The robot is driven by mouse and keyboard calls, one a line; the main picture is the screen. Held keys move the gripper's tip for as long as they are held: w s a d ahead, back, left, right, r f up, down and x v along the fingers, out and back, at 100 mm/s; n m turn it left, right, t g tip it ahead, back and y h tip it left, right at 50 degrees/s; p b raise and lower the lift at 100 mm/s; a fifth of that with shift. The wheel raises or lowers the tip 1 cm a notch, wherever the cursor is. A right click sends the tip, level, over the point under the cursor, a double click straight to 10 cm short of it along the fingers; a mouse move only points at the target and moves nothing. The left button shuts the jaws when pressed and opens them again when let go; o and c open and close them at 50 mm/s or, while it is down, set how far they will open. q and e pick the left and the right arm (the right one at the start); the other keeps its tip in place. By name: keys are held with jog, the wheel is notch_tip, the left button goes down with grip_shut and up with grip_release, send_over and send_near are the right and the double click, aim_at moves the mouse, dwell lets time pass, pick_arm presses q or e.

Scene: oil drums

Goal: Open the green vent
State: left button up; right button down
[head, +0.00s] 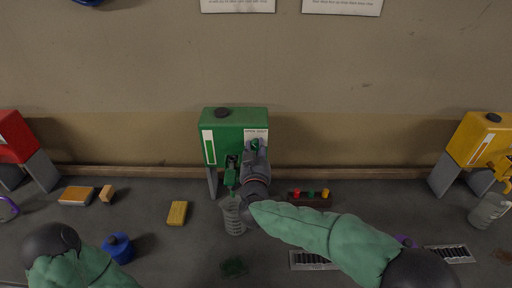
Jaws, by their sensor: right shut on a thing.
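A green box-shaped tank (222,118) stands against the wall in the middle of the head view. A small green knob (255,144), which looks like the vent, is on the right of its front, just below a white label. My right gripper (255,150) reaches up to this knob and is shut on it, and partly hides it. A green tap (230,176) is low on the tank's front, left of the gripper. A clear measuring jug (234,218) stands on the floor below the tap. My left arm shows at the lower left, but its gripper is not in view.
A red tank (14,138) and a yellow tank (482,138) stand at the sides. A yellow block (177,213), a blue can (118,248) and a tray with colored caps (309,200) are on the floor. Floor grates (312,260) lie near my right arm.

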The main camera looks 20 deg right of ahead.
jog(key=shift+r+n+p, duration=0.25)
jog(key=shift+n+p, duration=0.15)
jog(key=c, duration=0.9)
grip_release()
jog(key=shift+f, duration=0.1)
